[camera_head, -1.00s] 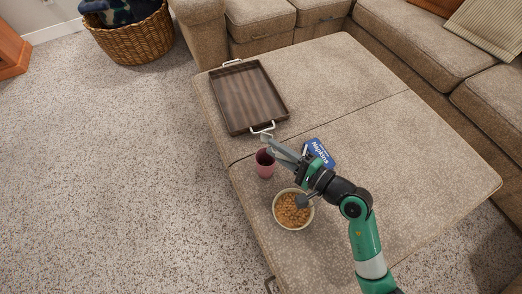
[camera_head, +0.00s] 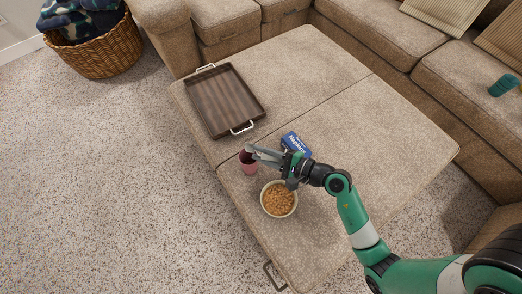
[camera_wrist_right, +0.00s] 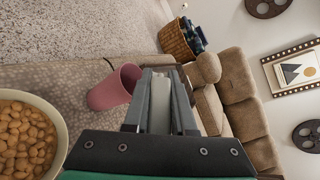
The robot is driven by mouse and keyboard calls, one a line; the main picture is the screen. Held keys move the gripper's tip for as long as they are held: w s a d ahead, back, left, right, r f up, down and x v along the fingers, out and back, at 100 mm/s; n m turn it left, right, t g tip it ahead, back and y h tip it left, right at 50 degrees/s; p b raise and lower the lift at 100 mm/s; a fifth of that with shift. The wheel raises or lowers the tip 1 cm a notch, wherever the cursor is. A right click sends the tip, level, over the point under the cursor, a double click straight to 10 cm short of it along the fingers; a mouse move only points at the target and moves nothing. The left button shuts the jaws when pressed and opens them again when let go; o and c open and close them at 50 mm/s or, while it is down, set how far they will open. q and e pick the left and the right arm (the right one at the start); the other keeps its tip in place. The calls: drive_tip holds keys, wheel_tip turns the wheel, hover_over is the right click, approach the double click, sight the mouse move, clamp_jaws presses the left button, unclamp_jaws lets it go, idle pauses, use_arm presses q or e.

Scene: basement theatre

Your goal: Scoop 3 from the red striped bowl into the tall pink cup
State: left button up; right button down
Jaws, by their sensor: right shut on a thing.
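The tall pink cup (camera_head: 250,167) stands on the beige ottoman near its left edge. It also shows left of the fingers in the right wrist view (camera_wrist_right: 112,88), where it looks tilted. A pale bowl (camera_head: 265,207) full of round tan pieces stands nearer than the cup; no red stripes can be made out. Its rim is at the left of the wrist view (camera_wrist_right: 61,135). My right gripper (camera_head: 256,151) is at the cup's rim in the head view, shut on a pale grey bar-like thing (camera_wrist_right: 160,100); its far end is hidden. My left gripper is not in view.
A blue napkin pack (camera_head: 294,144) lies just behind my right gripper. A dark wooden tray (camera_head: 222,100) with metal handles lies further back on the ottoman. The ottoman's right half is clear. A sofa (camera_head: 380,45) and a wicker basket (camera_head: 100,52) stand beyond.

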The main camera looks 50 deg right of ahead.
drive_tip(key=shift+w+d+r+m+g+y+p, duration=0.25)
drive_tip(key=shift+d+r+m+g+y+p, duration=0.3)
drive_tip(key=shift+m+p, duration=0.85)
drive_tip(key=shift+w+d+r+m+g+y+p, duration=0.3)
drive_tip(key=shift+d+r+m+g+y+p, duration=0.4)
drive_tip(key=shift+p, duration=1.25)
drive_tip(key=shift+w+d+r+m+g+y+p, duration=0.2)
drive_tip(key=shift+r+m+y+p, duration=0.4)
drive_tip(key=shift+m+p, duration=0.85)
